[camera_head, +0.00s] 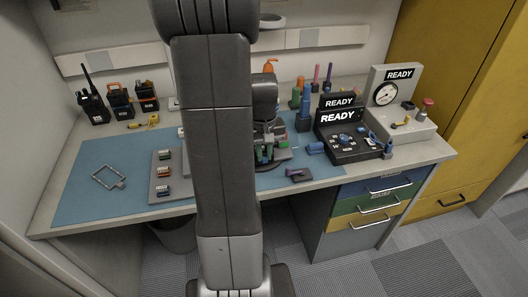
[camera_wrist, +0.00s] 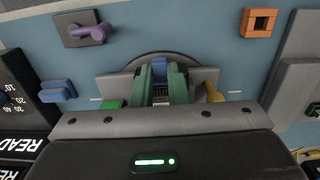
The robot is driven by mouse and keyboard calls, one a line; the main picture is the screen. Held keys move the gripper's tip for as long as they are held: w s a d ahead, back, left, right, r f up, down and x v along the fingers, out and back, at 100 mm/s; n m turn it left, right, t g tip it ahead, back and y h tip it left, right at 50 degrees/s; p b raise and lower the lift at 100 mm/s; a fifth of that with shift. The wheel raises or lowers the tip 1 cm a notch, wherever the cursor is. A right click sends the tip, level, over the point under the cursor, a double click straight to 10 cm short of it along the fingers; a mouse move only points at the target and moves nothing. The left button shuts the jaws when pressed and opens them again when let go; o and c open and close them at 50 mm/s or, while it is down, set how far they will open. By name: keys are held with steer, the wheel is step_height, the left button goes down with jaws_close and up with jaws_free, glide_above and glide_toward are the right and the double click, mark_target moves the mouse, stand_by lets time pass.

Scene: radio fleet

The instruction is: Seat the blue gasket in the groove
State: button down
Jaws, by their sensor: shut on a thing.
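My gripper (camera_wrist: 162,72) is at the middle of the bench, seen from above in the wrist view. Its green fingers are close together. A small blue piece (camera_wrist: 160,69) shows between the fingertips and looks like the blue gasket, but most of it is hidden. Beneath the fingertips is a grey fixture (camera_wrist: 203,76) with a dark round base. The groove cannot be made out, and I cannot tell whether the piece touches the fixture. In the head view my gripper (camera_head: 264,153) is partly behind my arm.
A purple lever (camera_wrist: 91,33) on a grey plate and a blue block (camera_wrist: 57,92) are near the fixture. The READY console (camera_head: 350,151) stands right. A rectangular frame (camera_head: 97,176) lies left on the blue mat (camera_head: 80,195), with clear room around it.

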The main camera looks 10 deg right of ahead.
steer(key=shift+f, duration=0.35)
stand_by(0.3)
steer(key=c, duration=1.3)
jaws_free()
steer(key=shift+c, duration=0.2)
step_height(320, 180, up, 14)
steer(key=shift+a, duration=0.15)
steer(key=shift+f, duration=0.2)
